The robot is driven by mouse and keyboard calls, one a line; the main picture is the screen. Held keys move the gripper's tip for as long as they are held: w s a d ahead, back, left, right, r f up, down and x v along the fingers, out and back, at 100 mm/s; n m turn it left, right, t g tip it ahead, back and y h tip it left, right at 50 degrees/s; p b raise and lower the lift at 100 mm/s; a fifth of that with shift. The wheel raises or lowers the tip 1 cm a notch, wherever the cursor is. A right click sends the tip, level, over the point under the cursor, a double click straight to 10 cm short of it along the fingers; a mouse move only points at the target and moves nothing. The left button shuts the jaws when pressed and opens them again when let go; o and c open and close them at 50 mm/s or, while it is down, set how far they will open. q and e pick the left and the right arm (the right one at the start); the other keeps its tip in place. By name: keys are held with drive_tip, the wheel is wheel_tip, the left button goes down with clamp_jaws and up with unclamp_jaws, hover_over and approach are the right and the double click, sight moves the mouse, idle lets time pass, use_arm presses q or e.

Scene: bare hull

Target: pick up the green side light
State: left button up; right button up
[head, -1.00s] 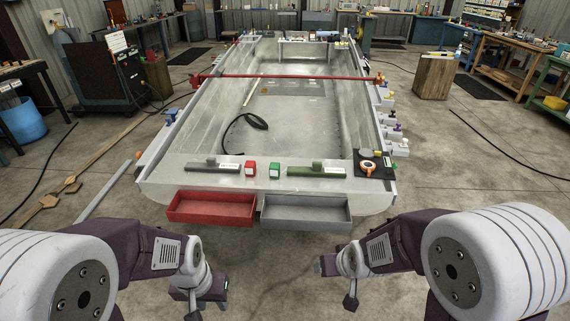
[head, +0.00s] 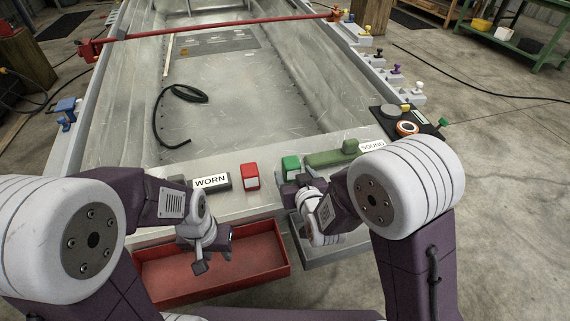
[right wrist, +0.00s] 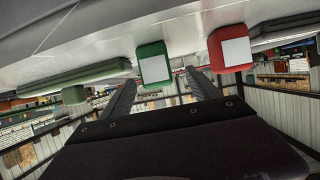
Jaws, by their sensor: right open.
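The green side light (head: 291,162) is a small green block with a white face, upright on the hull's front deck. It also shows in the right wrist view (right wrist: 153,66), ahead of the two fingers and roughly between their lines. My right gripper (head: 297,182) is just on the near side of it; the fingers (right wrist: 160,85) are apart with nothing between them. Whether they touch the light I cannot tell. My left gripper (head: 212,245) hangs over the red tray, and its jaws are not clear.
A red side light (head: 250,176) stands left of the green one. A green bar (head: 335,156) lies close on its right. A red tray (head: 262,250) and a grey tray (head: 318,257) hang below the deck edge. A label reading WORN (head: 211,182) stands farther left.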

sight(293, 171)
use_arm(q)
drive_tip(key=shift+s+d+f, duration=0.1)
drive_tip(key=shift+s+f, duration=0.05)
drive_tip(key=shift+f, duration=0.05)
use_arm(e)
drive_tip(key=shift+w+f, duration=0.25)
drive_tip(key=shift+w, duration=0.15)
use_arm(q)
drive_tip(key=shift+f+b, duration=0.4)
drive_tip(key=shift+b, duration=0.2)
use_arm(e)
drive_tip(key=x, duration=0.3)
use_arm(q)
wheel_tip(293, 171, down, 2)
drive_tip(key=shift+b, duration=1)
use_arm(e)
drive_tip(key=x, duration=0.4)
drive_tip(key=shift+w+d+f, duration=0.1)
drive_tip(key=shift+d+f, duration=0.1)
drive_tip(key=shift+f, duration=0.1)
drive_tip(key=shift+w+a, duration=0.1)
drive_tip(key=shift+w, duration=0.2)
clamp_jaws()
